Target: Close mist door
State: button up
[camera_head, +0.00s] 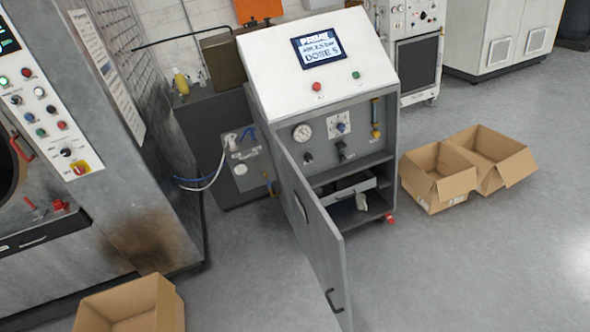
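The mist door appears to be the grey door (314,237) on the cabinet (318,60) in the middle of the view. It is hinged at the cabinet's left front edge and stands wide open, swung out toward me. A black handle (333,300) sits near its free end, low in the picture. The open cabinet shows a gauge, knobs and a lower shelf with a white-grey object (354,189) in it. A sloped white panel with a screen (319,51) tops the cabinet. My gripper is not in view.
A large washer (110,190) with a control panel stands at the left. An open cardboard box (132,306) lies at the bottom left. Open cardboard boxes (437,178) stand right of the cabinet. The grey floor (450,270) at the lower right is clear.

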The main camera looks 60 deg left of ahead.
aim_at(323, 245)
jog(key=u, duration=0.25)
jog(key=k, duration=0.1)
jog(key=u, duration=1.2)
jog(key=i, duration=1)
jog(key=u, duration=0.5)
jog(key=k, duration=1.3)
jog(key=z, duration=0.2)
